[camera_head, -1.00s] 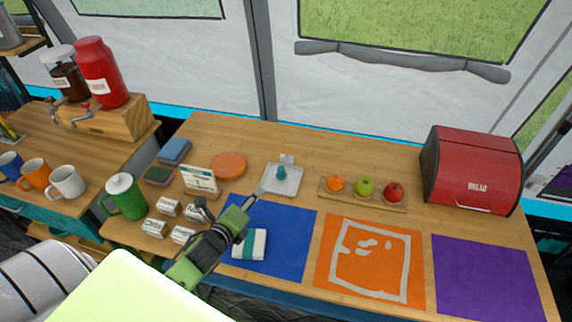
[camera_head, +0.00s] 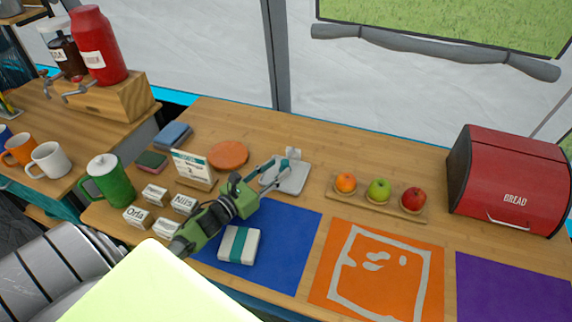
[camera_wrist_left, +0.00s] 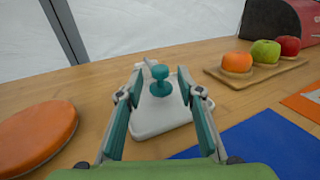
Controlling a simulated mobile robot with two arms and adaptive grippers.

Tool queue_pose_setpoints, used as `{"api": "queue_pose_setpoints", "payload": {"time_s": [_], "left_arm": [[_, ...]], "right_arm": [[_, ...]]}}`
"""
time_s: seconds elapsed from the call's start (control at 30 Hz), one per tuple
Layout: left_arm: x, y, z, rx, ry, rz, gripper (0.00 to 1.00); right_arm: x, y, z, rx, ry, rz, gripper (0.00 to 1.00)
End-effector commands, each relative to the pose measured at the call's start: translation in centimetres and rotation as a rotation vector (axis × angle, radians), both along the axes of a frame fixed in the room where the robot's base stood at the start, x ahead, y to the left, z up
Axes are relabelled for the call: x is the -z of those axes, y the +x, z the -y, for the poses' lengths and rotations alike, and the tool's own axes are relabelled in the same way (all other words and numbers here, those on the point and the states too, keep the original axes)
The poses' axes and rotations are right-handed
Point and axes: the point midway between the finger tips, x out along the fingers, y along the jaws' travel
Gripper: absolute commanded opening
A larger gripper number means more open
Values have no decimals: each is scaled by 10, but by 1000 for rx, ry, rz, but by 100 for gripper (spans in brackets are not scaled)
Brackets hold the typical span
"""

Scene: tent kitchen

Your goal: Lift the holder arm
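The holder (camera_head: 293,181) has a pale grey-white base plate and stands near the middle of the wooden counter. In the left wrist view its plate (camera_wrist_left: 158,119) lies ahead of me. Its teal knob (camera_wrist_left: 160,82) stands up over the plate, with a light grey piece (camera_wrist_left: 150,64) behind it. My left gripper (camera_head: 276,172) reaches the plate's left side in the head view. In the left wrist view the gripper (camera_wrist_left: 165,95) is open and empty, its teal fingers either side of the knob and apart from it. My right gripper is not in view.
A tray (camera_head: 372,204) with three fruits stands right of the holder. An orange disc (camera_head: 228,155) and an upright sign (camera_head: 193,167) lie left. A white, teal-banded bundle (camera_head: 239,245) rests on the blue mat (camera_head: 283,250) in front. A red bread box (camera_head: 511,177) is far right.

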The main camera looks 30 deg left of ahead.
Motion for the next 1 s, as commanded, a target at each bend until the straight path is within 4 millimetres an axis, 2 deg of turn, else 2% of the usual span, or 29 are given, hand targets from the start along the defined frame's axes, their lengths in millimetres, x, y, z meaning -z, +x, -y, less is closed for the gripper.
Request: {"api": "queue_pose_setpoints", "payload": {"time_s": [0.1, 0.3, 0.67, 0.8, 1.0], "left_arm": [[1, 19, 3, 0, 1, 2, 34], [1, 39, 6, 0, 0, 0, 34], [0, 44, 7, -1, -2, -1, 34], [0, 44, 7, 0, -1, -1, 0], [0, 44, 7, 0, -2, -3, 0]], "right_arm": [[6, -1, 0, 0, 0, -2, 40], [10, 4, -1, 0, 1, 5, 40], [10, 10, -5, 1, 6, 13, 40], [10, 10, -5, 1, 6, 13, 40], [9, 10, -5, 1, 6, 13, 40]]}}
